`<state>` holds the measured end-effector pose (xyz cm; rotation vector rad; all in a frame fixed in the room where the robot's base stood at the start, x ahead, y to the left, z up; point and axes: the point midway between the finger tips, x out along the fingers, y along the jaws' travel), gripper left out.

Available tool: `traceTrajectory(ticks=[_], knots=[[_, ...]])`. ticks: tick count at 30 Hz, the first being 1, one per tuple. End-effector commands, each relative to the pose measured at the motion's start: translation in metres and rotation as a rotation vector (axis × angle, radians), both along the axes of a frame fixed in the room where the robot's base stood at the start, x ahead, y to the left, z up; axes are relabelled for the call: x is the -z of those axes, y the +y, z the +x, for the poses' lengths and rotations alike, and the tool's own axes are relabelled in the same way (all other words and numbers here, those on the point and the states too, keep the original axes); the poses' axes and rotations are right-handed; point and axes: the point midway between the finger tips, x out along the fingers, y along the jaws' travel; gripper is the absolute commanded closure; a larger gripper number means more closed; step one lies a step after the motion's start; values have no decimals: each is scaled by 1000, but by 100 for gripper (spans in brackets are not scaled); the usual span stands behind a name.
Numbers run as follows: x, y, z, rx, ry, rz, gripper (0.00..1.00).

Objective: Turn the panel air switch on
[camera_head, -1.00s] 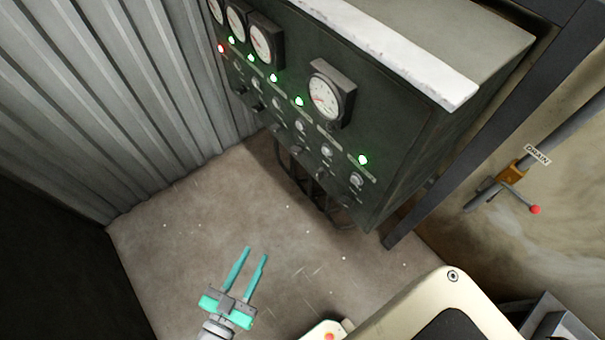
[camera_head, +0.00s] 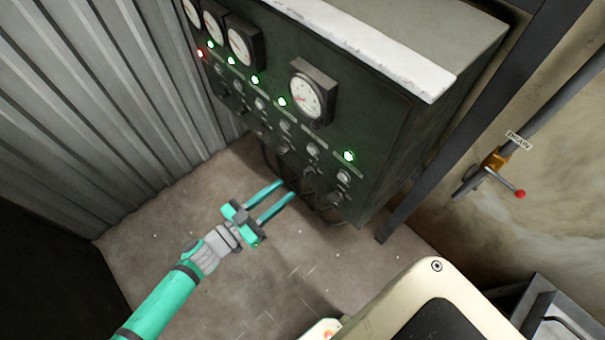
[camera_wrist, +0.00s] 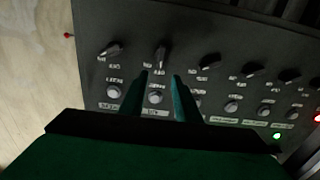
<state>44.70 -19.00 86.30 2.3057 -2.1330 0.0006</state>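A dark control panel (camera_head: 385,130) fills the upper middle of the head view, with rows of knobs and switches under its gauges. The labels are too small or blurred to read, so I cannot tell which is the panel air switch. My gripper (camera_head: 288,189) is at the panel's lower edge, its two teal fingers apart and empty. In the wrist view the fingers (camera_wrist: 161,77) appear on either side of a round knob (camera_wrist: 155,97). A lever-like switch (camera_wrist: 161,58) shows just beyond the fingertips, between them. Another such switch (camera_wrist: 110,50) is to its left. Contact is not visible.
Several lit green lamps and a red lamp (camera_head: 200,54) are on the panel. A gauge (camera_head: 308,97) juts out above the knobs. A corrugated wall (camera_head: 110,100) stands at left. A pipe with a red-tipped lever (camera_head: 520,194) is at right. The floor (camera_head: 170,215) is open.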

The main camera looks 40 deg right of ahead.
Motion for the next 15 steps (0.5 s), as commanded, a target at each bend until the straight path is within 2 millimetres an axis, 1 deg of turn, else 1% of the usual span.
traceTrajectory(ticks=[3, 9, 15], knots=[[0, -22, 1, 3, 1, -2, 70], [0, -56, 4, 1, 0, -2, 70], [0, -79, 6, -1, 0, 0, 70]])
